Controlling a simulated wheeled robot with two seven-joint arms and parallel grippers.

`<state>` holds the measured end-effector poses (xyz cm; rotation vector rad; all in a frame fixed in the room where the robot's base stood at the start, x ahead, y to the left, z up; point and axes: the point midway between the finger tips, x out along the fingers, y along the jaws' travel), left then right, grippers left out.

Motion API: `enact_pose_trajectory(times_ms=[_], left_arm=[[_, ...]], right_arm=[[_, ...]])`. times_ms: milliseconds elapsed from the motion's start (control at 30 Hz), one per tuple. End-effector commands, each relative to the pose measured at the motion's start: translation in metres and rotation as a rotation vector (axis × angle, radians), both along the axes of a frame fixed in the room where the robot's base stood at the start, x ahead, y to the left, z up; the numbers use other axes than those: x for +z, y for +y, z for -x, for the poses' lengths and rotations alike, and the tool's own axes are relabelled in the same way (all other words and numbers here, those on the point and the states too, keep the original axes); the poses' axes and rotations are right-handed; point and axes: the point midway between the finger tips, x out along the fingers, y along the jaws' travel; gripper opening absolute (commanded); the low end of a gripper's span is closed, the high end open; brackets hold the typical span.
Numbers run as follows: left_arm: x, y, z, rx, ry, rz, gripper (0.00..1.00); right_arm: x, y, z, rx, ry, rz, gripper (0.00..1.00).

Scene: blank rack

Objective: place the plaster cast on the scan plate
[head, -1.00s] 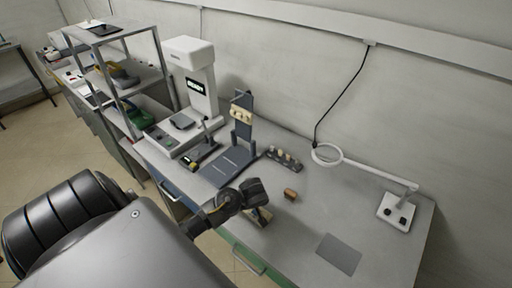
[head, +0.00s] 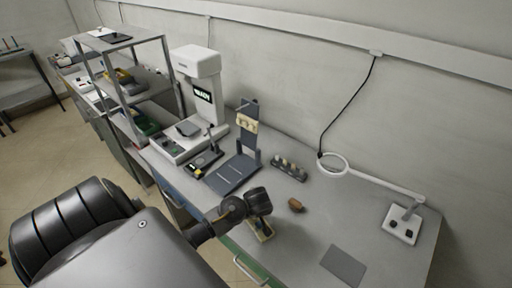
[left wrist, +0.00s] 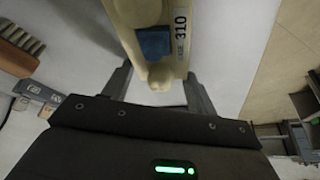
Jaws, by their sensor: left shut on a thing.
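The plaster cast is cream-coloured, with a label reading 310 and a blue patch; it fills the top middle of the left wrist view (left wrist: 180,65). My left gripper (left wrist: 158,88) is shut on it, one finger at each side. The scan plate (head: 188,128) is a dark flat plate on the base of the white scanner (head: 199,62), whose screen seems to read READY. It looks empty. My right gripper is not in view.
A dark upright stand (head: 248,140) with a cream piece is between my gripper and the scanner. A metal shelf (head: 125,75) stands left.

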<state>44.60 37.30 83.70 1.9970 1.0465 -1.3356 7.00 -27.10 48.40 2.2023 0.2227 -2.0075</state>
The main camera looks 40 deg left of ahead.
Motion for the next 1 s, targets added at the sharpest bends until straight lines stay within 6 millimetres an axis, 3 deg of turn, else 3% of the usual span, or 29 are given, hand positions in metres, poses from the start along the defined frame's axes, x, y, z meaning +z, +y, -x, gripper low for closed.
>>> enact_pose_trajectory(times_ms=[367, 667, 800, 1000], left_arm=[[0.032, -0.001, -0.001, 0.002, -0.005, 0.004, 0.21], [0.078, -0.015, 0.039, 0.000, -0.007, 0.002, 0.21], [0.097, -0.026, 0.070, -0.002, -0.003, 0.002, 0.21], [0.123, -0.040, 0.108, -0.001, 0.002, 0.000, 0.21]], right_arm=[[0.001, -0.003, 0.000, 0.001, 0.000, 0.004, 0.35], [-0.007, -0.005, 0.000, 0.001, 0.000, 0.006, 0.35], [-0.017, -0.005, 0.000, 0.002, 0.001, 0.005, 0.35], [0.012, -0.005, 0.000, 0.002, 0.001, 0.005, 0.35]])
